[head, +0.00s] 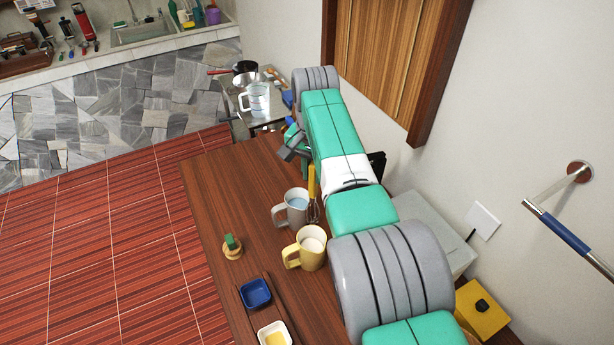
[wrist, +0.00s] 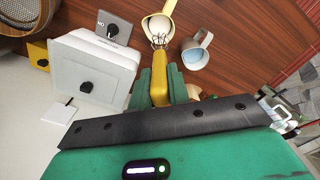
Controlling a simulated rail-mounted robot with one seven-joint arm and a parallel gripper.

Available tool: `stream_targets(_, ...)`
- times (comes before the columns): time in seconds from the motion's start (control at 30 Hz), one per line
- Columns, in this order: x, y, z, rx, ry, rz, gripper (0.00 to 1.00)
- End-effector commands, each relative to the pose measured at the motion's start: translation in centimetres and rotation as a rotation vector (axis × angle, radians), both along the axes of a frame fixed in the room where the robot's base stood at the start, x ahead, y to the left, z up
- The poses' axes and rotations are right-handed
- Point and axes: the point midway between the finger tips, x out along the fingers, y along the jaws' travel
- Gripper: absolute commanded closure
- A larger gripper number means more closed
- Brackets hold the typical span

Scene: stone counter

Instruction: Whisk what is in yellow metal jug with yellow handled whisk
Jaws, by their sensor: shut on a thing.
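The yellow metal jug (head: 307,250) stands upright on the wooden counter, with something pale inside. It also shows at the top of the wrist view (wrist: 166,14). My gripper (wrist: 160,82) is shut on the yellow handle of the whisk (wrist: 159,87); its green fingers lie on both sides. In the head view the whisk (head: 312,181) hangs wires down, beside the grey jug and behind the yellow jug. The wires (wrist: 159,42) appear outside the yellow jug; their exact height is unclear. My arm hides most of the gripper in the head view.
A grey jug (head: 293,207) with bluish contents stands close behind the yellow jug. A blue bowl (head: 255,293), a white dish (head: 274,334) and a wooden piece with a green top (head: 232,247) are toward the front left. A white box (wrist: 95,68) stands by the wall.

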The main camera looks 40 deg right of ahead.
Motion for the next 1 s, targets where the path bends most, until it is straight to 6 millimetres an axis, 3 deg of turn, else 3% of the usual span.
stream_targets(1.0, 0.0, 0.1, -10.6, 0.000, 0.000, 0.002, 1.00)
